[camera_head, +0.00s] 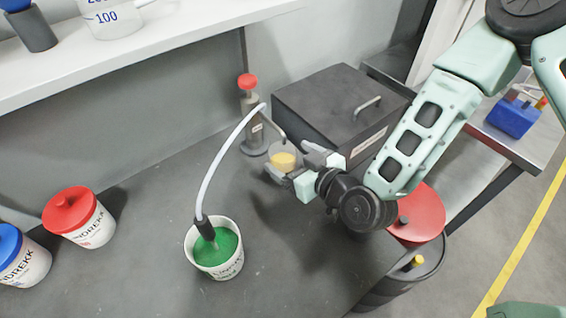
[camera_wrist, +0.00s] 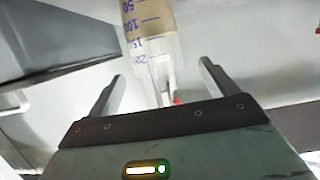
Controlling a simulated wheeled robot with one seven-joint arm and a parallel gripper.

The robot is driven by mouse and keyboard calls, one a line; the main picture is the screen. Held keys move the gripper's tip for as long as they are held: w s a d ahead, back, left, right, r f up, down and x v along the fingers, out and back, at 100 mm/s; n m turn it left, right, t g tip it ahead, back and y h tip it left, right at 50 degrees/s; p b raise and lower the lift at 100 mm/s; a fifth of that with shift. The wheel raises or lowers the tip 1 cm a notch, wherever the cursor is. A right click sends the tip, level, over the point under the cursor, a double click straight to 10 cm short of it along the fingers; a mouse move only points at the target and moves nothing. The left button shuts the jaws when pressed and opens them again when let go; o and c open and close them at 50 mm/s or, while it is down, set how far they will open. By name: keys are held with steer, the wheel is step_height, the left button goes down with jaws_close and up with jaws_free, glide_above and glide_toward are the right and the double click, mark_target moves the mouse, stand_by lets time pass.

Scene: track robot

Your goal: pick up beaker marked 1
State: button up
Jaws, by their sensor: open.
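A clear beaker with yellow contents (camera_head: 283,160) is at my gripper (camera_head: 293,165) in the head view, beside the pump. In the wrist view the beaker (camera_wrist: 148,28) shows blue volume marks, ahead of and roughly between the two fingers of my gripper (camera_wrist: 162,72). The fingers are spread apart and open. I cannot tell whether they touch the beaker. No number 1 is readable on it. A second clear beaker (camera_head: 112,20) with blue marks stands on the shelf at the upper left, cut off by the frame.
A pump with a red knob (camera_head: 247,82) and a dark box (camera_head: 335,100) stand close behind the gripper. A white hose (camera_head: 218,160) runs to a tub of green liquid (camera_head: 216,250). Red-lidded (camera_head: 82,218) and blue-lidded (camera_head: 20,258) tubs stand left.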

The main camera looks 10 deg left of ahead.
mark_target(275, 146)
steer(key=shift+p+x, duration=1.2)
steer(key=shift+x, duration=1.6)
steer(key=c, duration=1.2)
steer(key=shift+c, duration=0.3)
steer(key=shift+w+r, duration=0.1)
steer(key=shift+r, duration=0.1)
